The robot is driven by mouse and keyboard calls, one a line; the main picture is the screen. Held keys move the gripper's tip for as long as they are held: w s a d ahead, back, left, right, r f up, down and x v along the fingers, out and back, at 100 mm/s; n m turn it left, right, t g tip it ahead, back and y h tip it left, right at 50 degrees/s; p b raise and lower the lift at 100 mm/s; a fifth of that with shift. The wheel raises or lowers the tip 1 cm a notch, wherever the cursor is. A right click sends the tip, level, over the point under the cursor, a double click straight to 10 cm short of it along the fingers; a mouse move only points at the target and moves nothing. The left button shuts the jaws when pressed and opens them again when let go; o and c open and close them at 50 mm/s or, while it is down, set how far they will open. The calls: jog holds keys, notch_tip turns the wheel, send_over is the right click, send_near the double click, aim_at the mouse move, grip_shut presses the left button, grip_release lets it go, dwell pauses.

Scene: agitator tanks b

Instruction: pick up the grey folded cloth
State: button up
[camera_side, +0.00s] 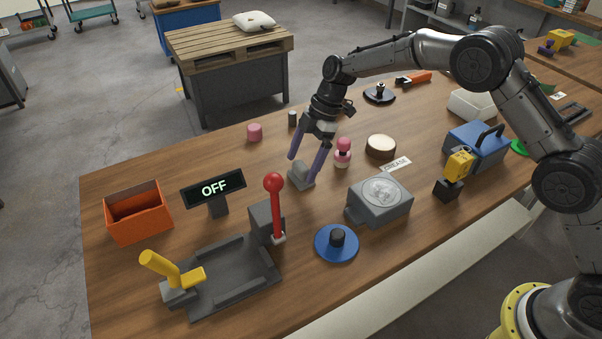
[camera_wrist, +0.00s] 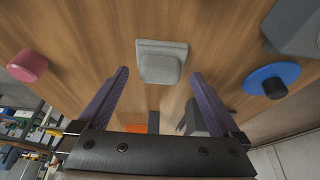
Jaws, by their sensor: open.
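The grey folded cloth (camera_side: 301,180) lies on the wooden table, a small squarish pad with a smaller raised layer on top. It also shows in the wrist view (camera_wrist: 161,62), at upper middle, just beyond the fingertips. My gripper (camera_side: 303,168) points down over the cloth with its two purple fingers apart. In the wrist view the gripper (camera_wrist: 160,76) is open and empty, with the cloth roughly centred between the finger lines. I cannot tell the exact height of the fingertips above the table.
A pink and white figure (camera_side: 342,153) stands close right of the gripper. A red-knobbed lever (camera_side: 275,205) stands in front, near an OFF sign (camera_side: 213,188). A grey box with a round top (camera_side: 380,200) and a blue disc (camera_side: 336,243) are at front right. Table behind left is mostly clear.

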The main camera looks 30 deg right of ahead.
jog(key=shift+x, duration=0.8)
jog(key=c, duration=1.1)
jog(key=shift+r, duration=0.1)
jog(key=shift+r, duration=0.4)
notch_tip(320, 180, up, 2)
jog(key=shift+r, duration=0.2)
jog(key=s+d+r, duration=0.2)
jog(key=s+r, duration=0.2)
jog(key=s, duration=0.2)
jog(key=s+d+r, duration=0.2)
jog(key=s+r, duration=0.3)
jog(key=s, duration=0.2)
jog(key=shift+s+d+r, duration=0.15)
jog(key=shift+d+r, duration=0.15)
